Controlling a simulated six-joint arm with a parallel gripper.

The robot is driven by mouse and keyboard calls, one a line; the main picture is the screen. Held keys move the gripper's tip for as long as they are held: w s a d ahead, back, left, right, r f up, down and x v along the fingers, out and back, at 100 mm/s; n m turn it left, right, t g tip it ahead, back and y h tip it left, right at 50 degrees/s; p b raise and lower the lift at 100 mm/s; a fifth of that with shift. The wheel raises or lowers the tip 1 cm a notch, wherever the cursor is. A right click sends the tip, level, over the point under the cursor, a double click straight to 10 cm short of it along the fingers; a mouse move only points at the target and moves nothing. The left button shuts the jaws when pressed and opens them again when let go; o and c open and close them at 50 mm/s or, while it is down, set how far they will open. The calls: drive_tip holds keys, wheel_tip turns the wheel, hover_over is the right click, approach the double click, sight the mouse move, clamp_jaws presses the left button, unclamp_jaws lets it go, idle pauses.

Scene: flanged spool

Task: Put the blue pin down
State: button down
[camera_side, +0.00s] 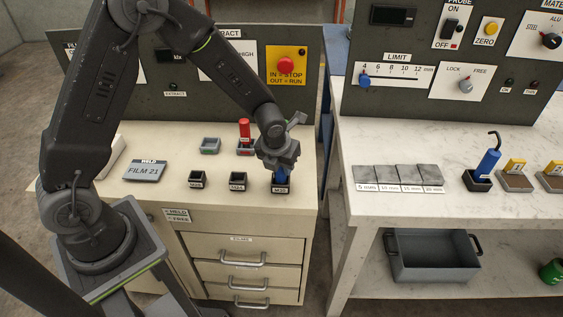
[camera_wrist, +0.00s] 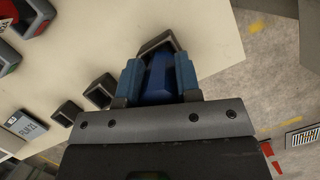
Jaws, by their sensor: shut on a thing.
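The blue pin (camera_side: 280,176) is in my gripper (camera_side: 279,168), low over the rightmost black holder (camera_side: 280,187) at the front right of the cream cabinet top. In the wrist view the blue pin (camera_wrist: 158,80) lies between the two blue-grey fingers of my gripper (camera_wrist: 158,82), which is shut on it. The holder's dark rim (camera_wrist: 158,42) shows just beyond the pin. The pin's lower end appears to be in or right at the holder; its exact depth is hidden.
Two empty black holders (camera_side: 196,179) (camera_side: 238,179) stand to the left. A red pin (camera_side: 244,131) stands in a holder behind. A grey FILM 21 block (camera_side: 145,170) lies further left. The cabinet's right edge is close. A blue-handled probe (camera_side: 488,163) stands on the right bench.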

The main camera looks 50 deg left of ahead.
drive_tip(key=c, duration=0.8)
unclamp_jaws()
drive_tip(key=v, duration=1.3)
drive_tip(key=s+r+n, duration=0.4)
drive_tip(key=s+n, duration=0.2)
drive_tip(key=n, duration=0.4)
drive_tip(key=s+r+n+t, duration=0.1)
drive_tip(key=s+r+n, duration=0.2)
drive_tip(key=s+n, duration=0.3)
drive_tip(key=s+r+n+t+h, duration=0.1)
drive_tip(key=s+r+n, duration=0.3)
drive_tip(key=n, duration=1.1)
drive_tip(key=shift+s+a+r, duration=0.2)
drive_tip(key=shift+s+r, duration=0.1)
drive_tip(key=shift+s, duration=1.2)
